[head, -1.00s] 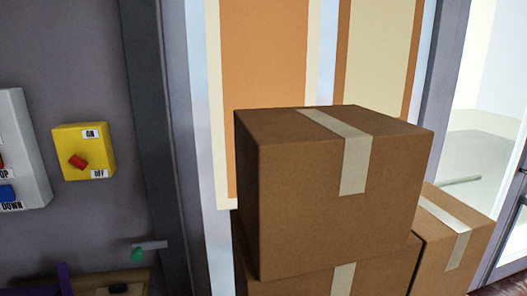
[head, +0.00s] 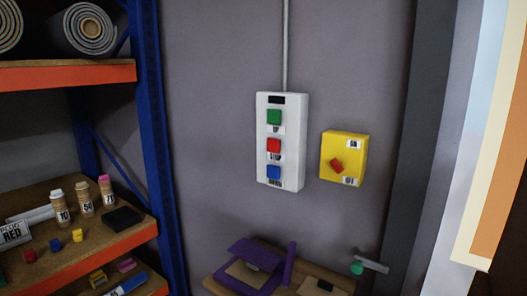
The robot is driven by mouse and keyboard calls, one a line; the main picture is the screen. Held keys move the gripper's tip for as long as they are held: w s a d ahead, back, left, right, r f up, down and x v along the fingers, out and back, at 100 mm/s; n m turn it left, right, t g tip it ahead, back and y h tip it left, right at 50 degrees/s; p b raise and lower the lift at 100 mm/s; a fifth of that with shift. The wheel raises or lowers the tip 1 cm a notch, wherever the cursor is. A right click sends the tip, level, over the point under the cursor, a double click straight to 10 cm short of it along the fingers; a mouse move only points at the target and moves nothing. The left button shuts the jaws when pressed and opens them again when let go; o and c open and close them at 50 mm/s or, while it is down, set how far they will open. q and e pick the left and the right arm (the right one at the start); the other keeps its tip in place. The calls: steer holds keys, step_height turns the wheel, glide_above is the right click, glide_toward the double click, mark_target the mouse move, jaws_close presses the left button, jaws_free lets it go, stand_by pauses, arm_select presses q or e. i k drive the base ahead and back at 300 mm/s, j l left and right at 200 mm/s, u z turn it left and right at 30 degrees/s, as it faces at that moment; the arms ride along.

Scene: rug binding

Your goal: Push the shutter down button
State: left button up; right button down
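A white shutter control box (head: 283,141) is fixed to the grey wall in the middle of the head view. It carries a green button (head: 274,117) at the top, a red button (head: 274,145) in the middle and a blue button (head: 274,172) at the bottom. The small labels are too blurred to read now, but a second ago the blue button's label read DOWN. Neither of my grippers is in view.
A yellow switch box (head: 343,158) with a red knob is right of the control box. Below are a wooden bench (head: 295,286) with a purple frame (head: 248,267) and a green-ended lever (head: 368,264). A blue-and-orange shelf rack (head: 157,150) with bottles stands left.

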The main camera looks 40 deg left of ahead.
mark_target(273, 172)
steer(key=u, duration=0.95)
